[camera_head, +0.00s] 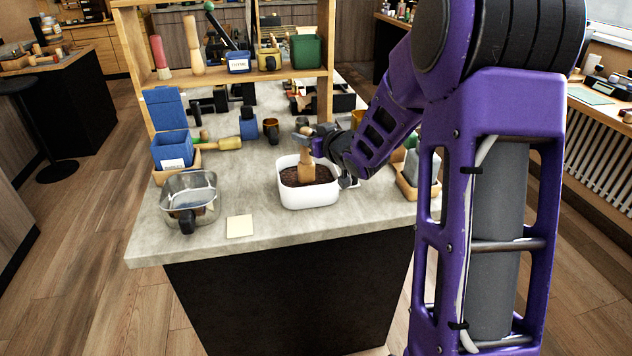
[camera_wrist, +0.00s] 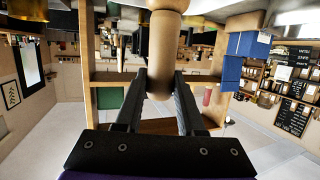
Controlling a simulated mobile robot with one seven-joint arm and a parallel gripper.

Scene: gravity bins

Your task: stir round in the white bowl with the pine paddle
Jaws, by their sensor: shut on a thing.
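The white bowl (camera_head: 309,196) is a rounded rectangular tub near the front middle of the counter. It holds a dark brown, crumbly-looking fill. The pine paddle (camera_head: 306,165) stands roughly upright in the bowl, its lower end at the fill; how deep it goes I cannot tell. My gripper (camera_head: 309,140) is above the bowl, reaching in from the right, and is shut on the upper part of the paddle. In the wrist view the paddle's round wooden handle (camera_wrist: 160,45) shows between the two dark fingers of my gripper (camera_wrist: 160,88).
A clear container (camera_head: 188,200) with a dark handle stands left of the bowl, beside a cream square (camera_head: 240,226). Blue bins (camera_head: 171,148) stand behind it. A wooden shelf (camera_head: 235,76) spans the back. A planter (camera_head: 415,178) stands to the right. The front strip is mostly clear.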

